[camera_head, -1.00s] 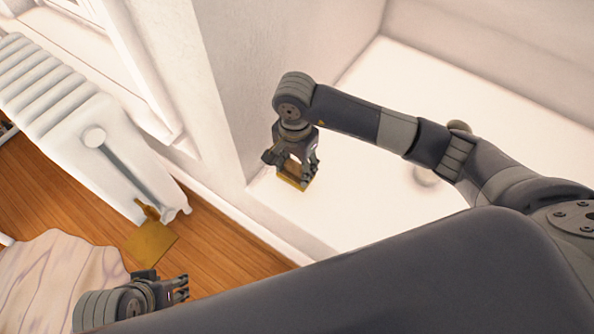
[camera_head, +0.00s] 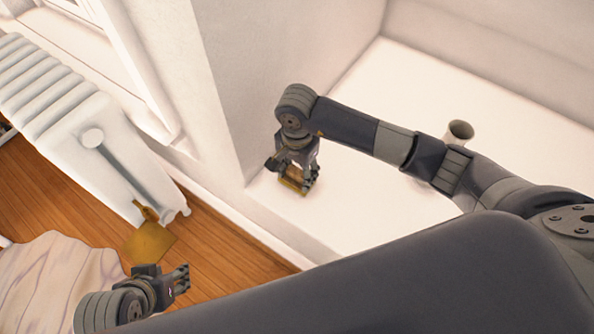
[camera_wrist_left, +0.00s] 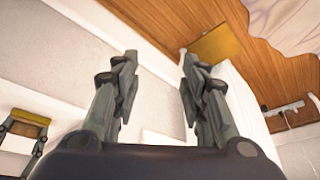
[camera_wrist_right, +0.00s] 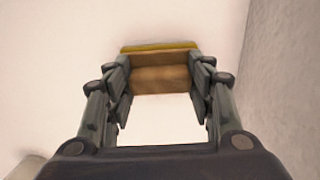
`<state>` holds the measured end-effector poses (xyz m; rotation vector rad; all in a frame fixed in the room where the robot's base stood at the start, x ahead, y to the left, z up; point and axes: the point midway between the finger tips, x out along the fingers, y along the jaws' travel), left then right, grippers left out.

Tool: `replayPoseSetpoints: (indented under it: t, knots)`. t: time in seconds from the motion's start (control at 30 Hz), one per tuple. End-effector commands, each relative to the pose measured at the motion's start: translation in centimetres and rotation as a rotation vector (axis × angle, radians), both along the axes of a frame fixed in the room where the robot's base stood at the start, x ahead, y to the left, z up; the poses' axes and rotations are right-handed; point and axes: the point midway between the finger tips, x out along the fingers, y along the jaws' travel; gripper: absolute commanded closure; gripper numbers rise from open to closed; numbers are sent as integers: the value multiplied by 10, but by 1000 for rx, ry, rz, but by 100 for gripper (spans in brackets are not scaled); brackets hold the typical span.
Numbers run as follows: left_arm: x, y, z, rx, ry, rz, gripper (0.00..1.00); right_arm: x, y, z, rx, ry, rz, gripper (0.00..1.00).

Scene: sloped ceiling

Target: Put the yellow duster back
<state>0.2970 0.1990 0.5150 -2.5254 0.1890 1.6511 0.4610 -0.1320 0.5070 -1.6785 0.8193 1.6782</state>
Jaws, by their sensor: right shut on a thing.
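The yellow duster (camera_head: 296,186) is a small brown block with a yellow edge. My right gripper (camera_head: 299,174) points down and is shut on it, at the left end of the white ledge by the wall corner. I cannot tell whether the duster touches the ledge. In the right wrist view the duster (camera_wrist_right: 160,72) sits between the fingertips (camera_wrist_right: 160,75), with its yellow side at the far edge. My left gripper (camera_head: 183,279) is at the lower left. Its fingers stand apart and empty in the left wrist view (camera_wrist_left: 158,65).
A pale cup (camera_head: 460,131) stands on the white ledge (camera_head: 400,85), partly behind my right arm. A white radiator (camera_head: 70,100) is at the left. A flat yellow thing with a handle (camera_head: 148,243) is near its foot, above the wooden floor (camera_head: 215,255). Pale cloth (camera_head: 55,270) lies lower left.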

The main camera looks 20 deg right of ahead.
Motion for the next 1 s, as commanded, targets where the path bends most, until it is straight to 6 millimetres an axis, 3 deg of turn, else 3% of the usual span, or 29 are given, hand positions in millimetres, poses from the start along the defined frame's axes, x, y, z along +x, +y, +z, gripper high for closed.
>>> replayPoseSetpoints:
  t: [0.03,0.07,0.13,0.53,0.63,0.77,1.0]
  knots:
    - [1,0,0,-1,-4,0,60,0,0,0,0,0,0,73]
    - [1,0,0,-1,-7,0,60,0,0,0,0,0,0,46]
    - [1,0,0,-1,-7,0,60,0,0,0,0,0,0,30]
    - [1,-1,1,-1,-4,-1,60,0,0,1,0,0,0,30]
    - [-7,2,0,8,35,-1,60,0,0,3,1,1,0,30]
    - [-23,6,2,21,102,5,60,2,0,32,-1,-6,2,30]
    - [-23,6,12,20,99,6,60,2,0,85,0,-5,1,30]
